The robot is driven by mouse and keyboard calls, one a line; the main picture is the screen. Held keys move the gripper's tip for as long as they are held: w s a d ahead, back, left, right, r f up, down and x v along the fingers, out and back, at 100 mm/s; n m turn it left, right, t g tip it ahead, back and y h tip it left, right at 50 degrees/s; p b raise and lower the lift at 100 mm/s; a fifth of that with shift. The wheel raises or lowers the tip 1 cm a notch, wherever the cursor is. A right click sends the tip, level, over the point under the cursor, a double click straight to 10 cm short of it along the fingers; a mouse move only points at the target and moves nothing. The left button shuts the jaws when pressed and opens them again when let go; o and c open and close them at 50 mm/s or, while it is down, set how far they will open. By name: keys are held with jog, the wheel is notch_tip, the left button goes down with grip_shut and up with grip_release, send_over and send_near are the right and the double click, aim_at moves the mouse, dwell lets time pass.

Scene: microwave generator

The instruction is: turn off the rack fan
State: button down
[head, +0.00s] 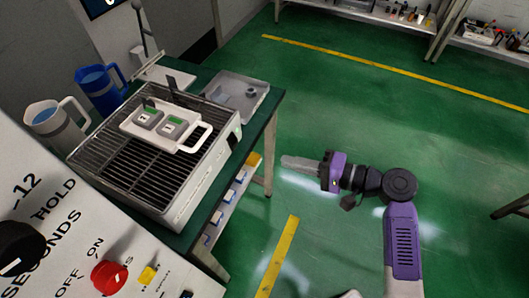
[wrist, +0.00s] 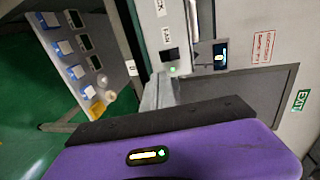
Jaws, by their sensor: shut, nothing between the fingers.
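The rack (head: 150,165) is a pale box with dark slats on the green table, at left in the head view. Its right end carries a small dark switch with a green light (head: 233,139). In the wrist view, the rack's pale end panel (wrist: 150,25) shows a black switch (wrist: 170,54) beside a lit green lamp (wrist: 173,71). My gripper (head: 284,161) is shut and empty, to the right of the rack and apart from it in the head view. In the wrist view its grey fingers (wrist: 160,92) point toward the panel, close to the lamp in the picture. The exact gap cannot be told.
A white carrier with a handle (head: 205,136) sits on the rack. Blue (head: 98,90) and white (head: 52,122) jugs stand behind it. A grey tray (head: 258,88) lies at the table's far corner. A control panel (head: 75,225) is in front. Green floor right is open.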

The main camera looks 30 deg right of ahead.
jog(key=p, duration=0.2)
send_near(244, 153)
jog(key=w+a, duration=0.1)
jog(key=a, duration=0.1)
jog(key=w+a+r, duration=0.1)
jog(key=w+a, duration=0.1)
jog(key=w+a+r, duration=0.1)
jog(key=w+a, duration=0.1)
jog(key=shift+w+r, duration=0.15)
jog(key=b, duration=0.1)
jog(key=f+b, duration=0.1)
jog(key=b, duration=0.1)
jog(key=shift+w+a+f+t, duration=0.1)
jog(key=shift+w+a+t, duration=0.1)
jog(key=shift+w+t, duration=0.1)
jog(key=shift+r, duration=0.4)
